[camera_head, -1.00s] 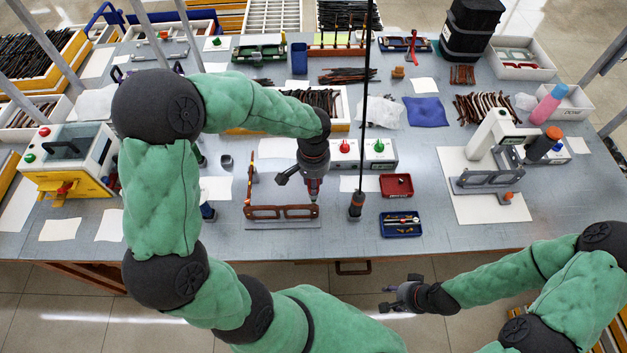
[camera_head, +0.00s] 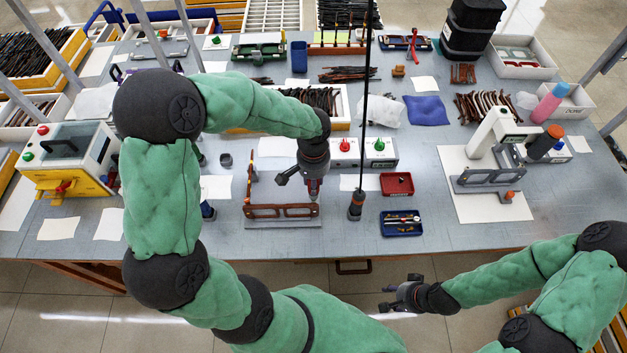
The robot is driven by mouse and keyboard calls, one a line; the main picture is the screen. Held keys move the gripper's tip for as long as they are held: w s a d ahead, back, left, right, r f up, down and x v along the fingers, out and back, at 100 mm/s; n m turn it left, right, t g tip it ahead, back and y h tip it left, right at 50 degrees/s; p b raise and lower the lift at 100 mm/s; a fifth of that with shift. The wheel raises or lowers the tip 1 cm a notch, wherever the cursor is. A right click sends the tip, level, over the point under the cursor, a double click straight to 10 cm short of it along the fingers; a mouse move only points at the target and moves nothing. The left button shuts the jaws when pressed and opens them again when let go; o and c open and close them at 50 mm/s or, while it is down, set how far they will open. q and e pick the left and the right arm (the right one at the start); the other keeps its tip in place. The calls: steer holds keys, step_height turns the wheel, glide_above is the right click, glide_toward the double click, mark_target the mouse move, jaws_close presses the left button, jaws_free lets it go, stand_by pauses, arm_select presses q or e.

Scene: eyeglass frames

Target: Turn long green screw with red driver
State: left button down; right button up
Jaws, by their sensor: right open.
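A brown eyeglass frame (camera_head: 280,211) sits on a grey fixture plate at the table's front, with an upright reddish post at its left end. My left gripper (camera_head: 313,188) points down right over the frame's right end; the picture is too small to show whether its fingers are apart or hold anything. My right gripper (camera_head: 392,297) is open and empty, in front of the table edge and below the table top in the picture. A dark driver with an orange band (camera_head: 357,205) hangs upright on a black cable, right of the frame. I cannot make out a long green screw or a clearly red driver.
A red tray (camera_head: 397,184) and a blue tray (camera_head: 402,223) with small parts lie right of the hanging driver. A white press (camera_head: 495,134) stands farther right. Bare table lies between blue tray and press.

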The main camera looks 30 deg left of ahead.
arm_select(q)
steer(key=shift+f+b, duration=0.55)
steer(key=shift+f, duration=0.15)
stand_by(0.4)
steer(key=m, duration=0.5)
steer(key=shift+f, duration=0.1)
steer(key=m, duration=1.2)
steer(key=shift+m, duration=1)
steer(key=m, duration=0.3)
steer(key=shift+m, duration=1.6)
